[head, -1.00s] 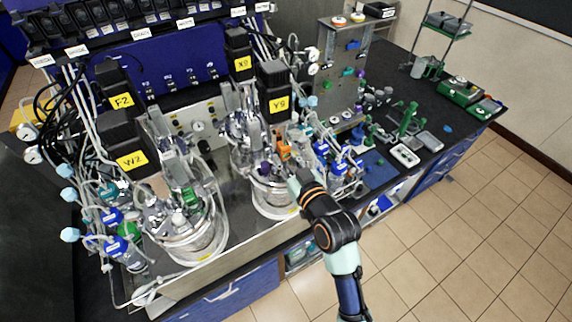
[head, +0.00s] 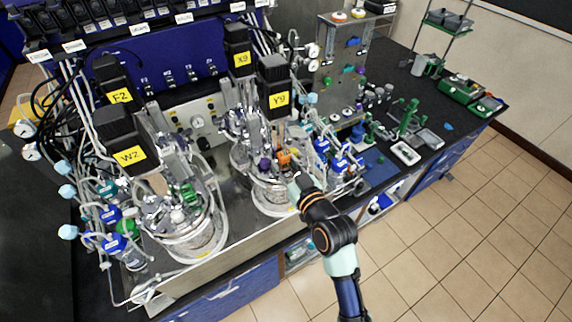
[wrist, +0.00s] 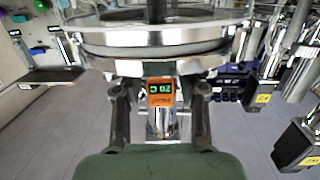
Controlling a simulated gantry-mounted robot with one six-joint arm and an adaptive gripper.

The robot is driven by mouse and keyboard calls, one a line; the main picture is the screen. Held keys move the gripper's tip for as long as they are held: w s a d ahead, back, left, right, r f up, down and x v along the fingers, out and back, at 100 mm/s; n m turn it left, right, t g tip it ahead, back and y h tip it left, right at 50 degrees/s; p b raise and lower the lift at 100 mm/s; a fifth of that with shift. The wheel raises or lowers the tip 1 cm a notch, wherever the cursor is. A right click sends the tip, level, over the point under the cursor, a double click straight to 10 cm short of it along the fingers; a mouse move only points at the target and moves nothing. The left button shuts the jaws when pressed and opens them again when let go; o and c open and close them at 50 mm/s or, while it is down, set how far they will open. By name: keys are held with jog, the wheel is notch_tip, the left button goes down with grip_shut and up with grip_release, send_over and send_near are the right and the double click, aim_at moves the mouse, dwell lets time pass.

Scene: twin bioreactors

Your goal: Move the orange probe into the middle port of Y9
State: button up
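The orange probe (head: 284,158) stands on the head of the bioreactor labelled Y9 (head: 279,99). In the wrist view the probe (wrist: 160,92) shows its orange body and a dark display with green characters, in front of the vessel's metal rim. My gripper (wrist: 160,97) is open, with one finger on each side of the probe and a visible gap on both sides. I cannot tell whether the fingertips are level with the probe or short of it. In the head view my gripper is mostly hidden against the vessel's fittings. The middle port cannot be made out.
A purple-capped fitting (head: 264,164) sits left of the probe. Blue-capped bottles (head: 322,147) and tubing crowd the right side. The W2 bioreactor (head: 204,237) stands to the left. Black motor housings hang above; the floor in front is clear.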

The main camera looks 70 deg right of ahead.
jog(key=shift+o, duration=0.3)
jog(key=shift+r, duration=0.15)
jog(key=shift+r+p, duration=0.5)
jog(key=shift+p, duration=0.05)
jog(key=b+v, duration=0.1)
jog(key=v, duration=1.1)
